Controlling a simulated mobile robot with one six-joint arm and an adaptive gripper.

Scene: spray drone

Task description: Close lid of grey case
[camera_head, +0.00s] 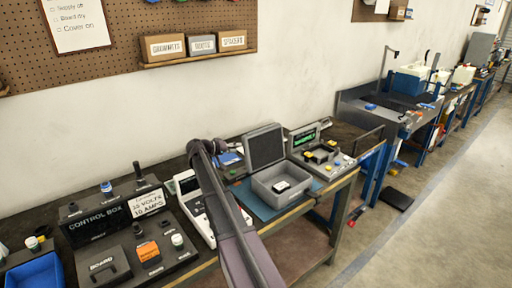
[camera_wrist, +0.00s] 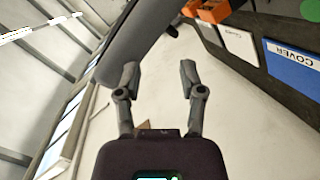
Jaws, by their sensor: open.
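The grey case (camera_head: 280,193) stands on the workbench in the head view, right of my arm. Its lid (camera_head: 265,147) is open and stands upright at the back edge. A small white and black item (camera_head: 282,187) lies inside the case. My arm crosses the middle of the head view, left of the case, and my gripper cannot be made out there. In the wrist view my gripper (camera_wrist: 158,85) is open with nothing between its fingers.
A control box (camera_head: 100,222) and a white device (camera_head: 208,212) stand left of the case. A grey instrument with a green display (camera_head: 306,137) stands close on its right. A pegboard (camera_head: 150,30) hangs on the wall above. The floor (camera_head: 440,200) at right is mostly clear.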

